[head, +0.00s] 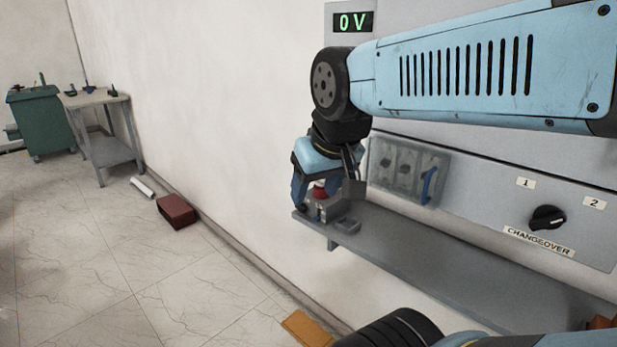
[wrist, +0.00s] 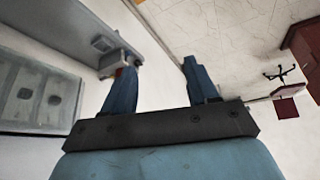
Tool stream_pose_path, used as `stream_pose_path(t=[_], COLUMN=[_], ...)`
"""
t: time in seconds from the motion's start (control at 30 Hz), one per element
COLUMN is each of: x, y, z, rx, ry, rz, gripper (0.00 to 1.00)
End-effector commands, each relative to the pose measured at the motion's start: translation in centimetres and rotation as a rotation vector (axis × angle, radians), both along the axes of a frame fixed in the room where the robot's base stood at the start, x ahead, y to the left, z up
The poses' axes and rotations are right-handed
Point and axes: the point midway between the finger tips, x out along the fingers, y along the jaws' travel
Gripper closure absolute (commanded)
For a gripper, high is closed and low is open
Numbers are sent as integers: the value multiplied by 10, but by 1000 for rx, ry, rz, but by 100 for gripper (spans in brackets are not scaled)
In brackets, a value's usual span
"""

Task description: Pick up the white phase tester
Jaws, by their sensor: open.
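I cannot make out a white phase tester for certain. A white rod-like object (head: 142,187) lies on the floor along the wall in the head view, far from my gripper; I cannot tell if it is the tester. My gripper (head: 318,197) is open at the left end of the grey shelf (head: 430,258), beside a small grey block with a red part (head: 322,208). In the wrist view my gripper (wrist: 160,68) has its fingers wide apart with nothing seen held between them. One finger overlaps the grey block (wrist: 120,62), so contact cannot be judged.
A smaller grey block (head: 347,226) sits on the shelf. A wall panel carries a clear-covered box (head: 408,170), a changeover knob (head: 547,218) and a display (head: 353,22) reading 0 V. A dark red box (head: 177,212) and a workbench (head: 100,98) stand far left.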

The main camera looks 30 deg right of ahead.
Motion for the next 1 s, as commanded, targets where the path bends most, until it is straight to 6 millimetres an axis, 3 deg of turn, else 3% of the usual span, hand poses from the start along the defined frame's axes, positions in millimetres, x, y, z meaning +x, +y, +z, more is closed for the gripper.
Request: stream_pose_path(t=[0.27, 0.6, 1.0], x=[33, 82, 142], y=[-31, -73, -109], z=[-32, -83, -133], rx=[-145, -420, -807], ry=[174, 436, 733], rz=[115, 314, 579], gripper=[15, 15, 15])
